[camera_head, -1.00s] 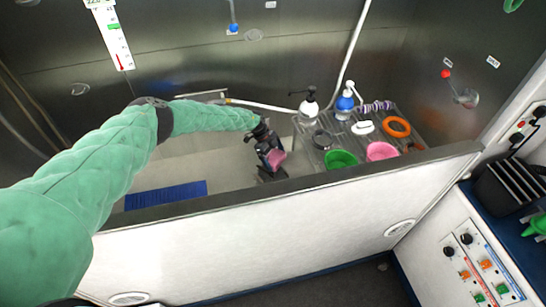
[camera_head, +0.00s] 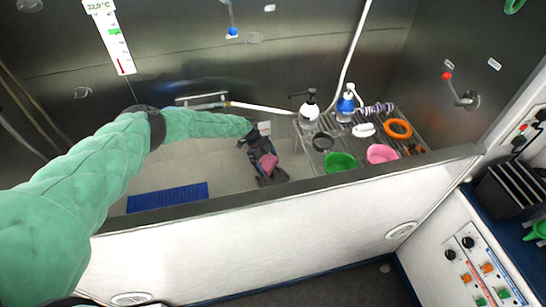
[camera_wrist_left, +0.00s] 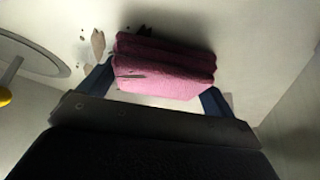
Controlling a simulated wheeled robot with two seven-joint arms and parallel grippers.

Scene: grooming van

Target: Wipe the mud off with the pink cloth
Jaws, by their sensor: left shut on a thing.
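My left gripper (camera_head: 268,170) reaches over the tub wall and is low inside the tub, left of the wire rack. It is shut on the folded pink cloth (camera_head: 267,162), which sits between its fingers in the left wrist view (camera_wrist_left: 165,68). The cloth is close to the pale tub surface; I cannot tell whether it touches. Brown mud marks (camera_wrist_left: 98,45) show on that surface just left of the cloth in the left wrist view, with small dark specks around. The cloth hides part of the surface behind it. My right gripper is not in view.
The rack (camera_head: 331,131) right of my gripper holds pump bottles, a green bowl (camera_head: 339,162), a pink bowl (camera_head: 382,153) and an orange ring (camera_head: 398,128). A blue mat (camera_head: 167,197) lies in the tub at left. The tub's front wall (camera_head: 290,241) stands below my arm.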

